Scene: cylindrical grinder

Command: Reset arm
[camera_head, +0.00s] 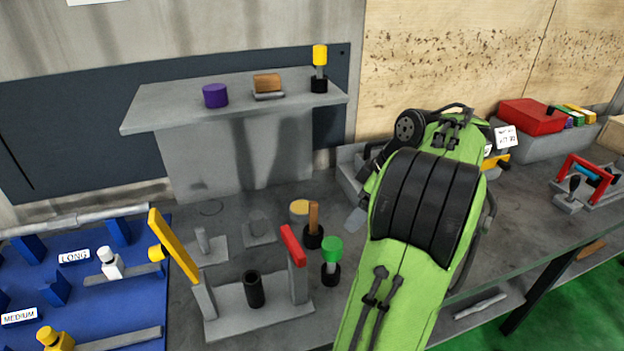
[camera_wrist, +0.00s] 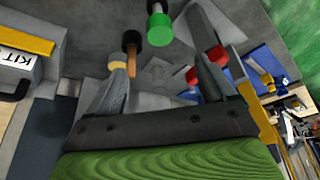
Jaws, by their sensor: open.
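My green and black arm (camera_head: 415,230) reaches over the right half of the bench in the head view and hides what lies behind it. In that view only a small grey part of my gripper (camera_head: 356,218) shows at the arm's left side. In the wrist view my gripper (camera_wrist: 160,75) has its two grey fingers spread apart, with nothing held between them. A brown-handled piece (camera_wrist: 131,58) and a green-capped piece (camera_wrist: 160,28) stand beyond the fingers. They also show in the head view as the brown-handled piece (camera_head: 313,222) and the green-capped piece (camera_head: 331,255), both upright in black bases.
A grey fixture with a yellow bar (camera_head: 173,258) and red bar (camera_head: 293,246) stands at centre front. A raised shelf (camera_head: 185,110) holds a purple cylinder (camera_head: 215,95). A blue board (camera_head: 90,285) lies left. A red box (camera_head: 531,116) sits at the back right.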

